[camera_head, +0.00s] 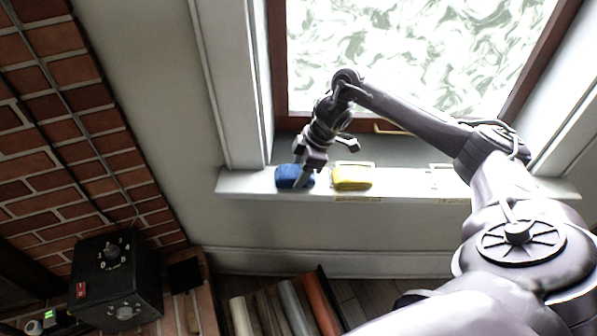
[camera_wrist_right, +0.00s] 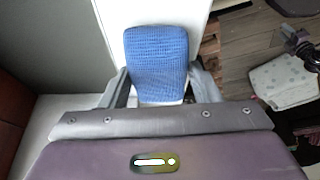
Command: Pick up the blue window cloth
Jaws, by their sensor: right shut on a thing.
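The blue window cloth (camera_head: 289,177) lies on the white window sill at its left end, to the left of a yellow cloth. In the right wrist view the blue cloth (camera_wrist_right: 158,60) is a folded, textured pad between the two fingers. My right gripper (camera_head: 305,174) reaches down to the sill at the blue cloth and is shut on it. In the right wrist view the fingers of the right gripper (camera_wrist_right: 160,88) press at the near end of the cloth. The cloth seems to be still at sill height. My left gripper is not in view.
The yellow cloth (camera_head: 351,177) lies close to the right on the window sill (camera_head: 405,185). The window (camera_head: 410,60) stands behind. A brick wall (camera_head: 60,110) and a black box (camera_head: 115,280) are at the left. Several rolls or logs (camera_head: 290,305) lie below the sill.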

